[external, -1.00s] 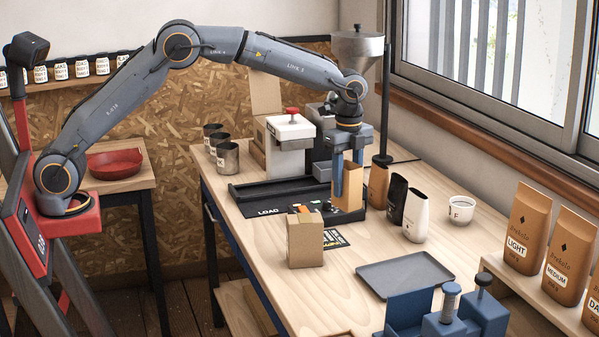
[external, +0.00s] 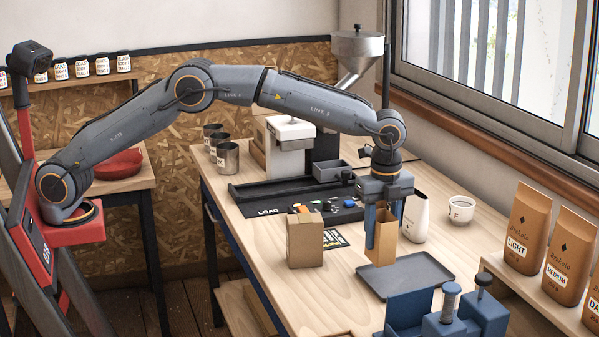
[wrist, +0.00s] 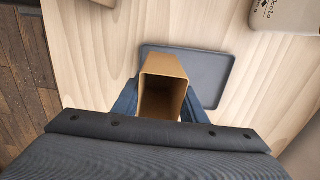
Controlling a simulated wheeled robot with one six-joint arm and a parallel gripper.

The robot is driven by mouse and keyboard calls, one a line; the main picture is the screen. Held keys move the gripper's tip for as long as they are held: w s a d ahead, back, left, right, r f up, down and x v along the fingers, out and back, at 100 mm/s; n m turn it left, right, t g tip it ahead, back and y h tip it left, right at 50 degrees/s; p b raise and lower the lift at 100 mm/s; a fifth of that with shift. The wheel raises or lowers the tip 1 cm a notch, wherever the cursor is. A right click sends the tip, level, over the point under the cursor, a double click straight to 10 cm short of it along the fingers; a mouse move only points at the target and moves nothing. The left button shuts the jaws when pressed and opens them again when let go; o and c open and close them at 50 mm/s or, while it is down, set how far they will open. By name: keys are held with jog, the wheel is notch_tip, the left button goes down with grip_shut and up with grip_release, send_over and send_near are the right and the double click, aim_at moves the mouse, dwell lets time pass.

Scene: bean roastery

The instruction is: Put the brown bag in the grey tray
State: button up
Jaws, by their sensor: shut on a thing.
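My gripper (external: 384,212) has blue fingers shut on the brown bag (external: 382,243). The bag is upright with its open top facing up. In the external view it hangs just at the back left edge of the grey tray (external: 425,271), and I cannot tell how far above the table its bottom is. In the wrist view the brown bag (wrist: 163,84) sits between my fingers and overlaps the grey tray (wrist: 213,68), covering part of it. The visible part of the tray is empty.
A cardboard box (external: 305,238) stands left of the tray. A white canister (external: 415,216) and a white cup (external: 461,208) stand behind it. A blue fixture with knobs (external: 440,318) is close in front. Brown labelled bags (external: 527,230) line the right shelf.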

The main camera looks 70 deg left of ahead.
jog(key=shift+f+p, duration=0.55)
jog(key=shift+f, duration=1.7)
jog(key=shift+f, duration=0.1)
jog(key=o, duration=1)
notch_tip(320, 180, up, 12)
jog(key=b, duration=0.3)
